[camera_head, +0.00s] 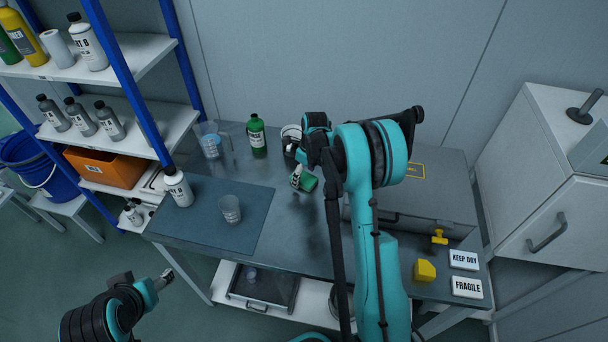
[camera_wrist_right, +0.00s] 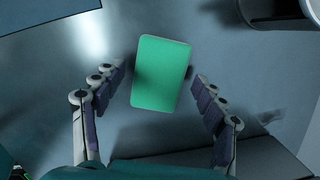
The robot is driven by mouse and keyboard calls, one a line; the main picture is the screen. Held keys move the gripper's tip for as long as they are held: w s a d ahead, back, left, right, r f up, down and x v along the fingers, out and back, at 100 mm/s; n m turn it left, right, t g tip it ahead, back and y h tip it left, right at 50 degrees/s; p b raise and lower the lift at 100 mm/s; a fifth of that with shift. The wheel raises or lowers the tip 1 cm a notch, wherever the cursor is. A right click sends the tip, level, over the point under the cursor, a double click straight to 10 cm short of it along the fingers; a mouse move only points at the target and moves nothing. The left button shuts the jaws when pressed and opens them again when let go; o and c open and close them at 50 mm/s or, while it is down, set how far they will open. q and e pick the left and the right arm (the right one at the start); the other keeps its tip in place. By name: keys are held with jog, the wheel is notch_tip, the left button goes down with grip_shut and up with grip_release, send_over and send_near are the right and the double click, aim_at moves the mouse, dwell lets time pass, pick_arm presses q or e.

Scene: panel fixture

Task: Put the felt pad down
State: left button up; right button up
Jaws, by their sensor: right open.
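The green felt pad (camera_wrist_right: 161,74) lies over the grey metal table in the right wrist view, between the spread fingers of my right gripper (camera_wrist_right: 158,80). Bare table shows on both sides of the pad, so the fingers look clear of it. In the head view the pad (camera_head: 308,183) shows just below my right gripper (camera_head: 301,180), partly hidden by it. My right gripper is open. I cannot tell whether the pad is flat on the table. My left gripper (camera_head: 172,279) is at the lower left, off the table; its fingers are too small to read.
A green bottle (camera_head: 257,138) and a metal cup (camera_head: 291,134) stand behind the pad. A blue-grey mat (camera_head: 225,196) to the left holds a clear cup (camera_head: 230,210) and a white bottle (camera_head: 178,189). A grey case (camera_head: 430,192) and yellow block (camera_head: 425,271) are on the right.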

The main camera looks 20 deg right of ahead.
aim_at(308, 180)
jog(key=s+a+r+n+t+p, duration=0.1)
jog(key=s+a+r+n+p, duration=0.15)
jog(key=r, duration=0.65)
jog(key=s+a+r+n+p, duration=0.1)
jog(key=s+r+n, duration=0.25)
jog(key=r, duration=0.55)
jog(key=s+a+r+n+t, duration=0.1)
jog(key=s+a+n, duration=0.2)
jog(key=s+n, duration=0.4)
jog(key=s+a+r+n+t, duration=0.1)
jog(key=s+a+n+t, duration=0.1)
jog(key=s+n, duration=0.5)
jog(key=s+a+r+n+t+h, duration=0.1)
jog(key=s+a+r+n, duration=0.1)
jog(key=s+a+n, duration=0.2)
jog(key=s+n, duration=0.3)
jog(key=n, duration=0.2)
jog(key=shift+s+n+t, duration=0.3)
jog(key=shift+s+n, duration=0.05)
jog(key=shift+n, duration=0.05)
jog(key=shift+a+f, duration=0.1)
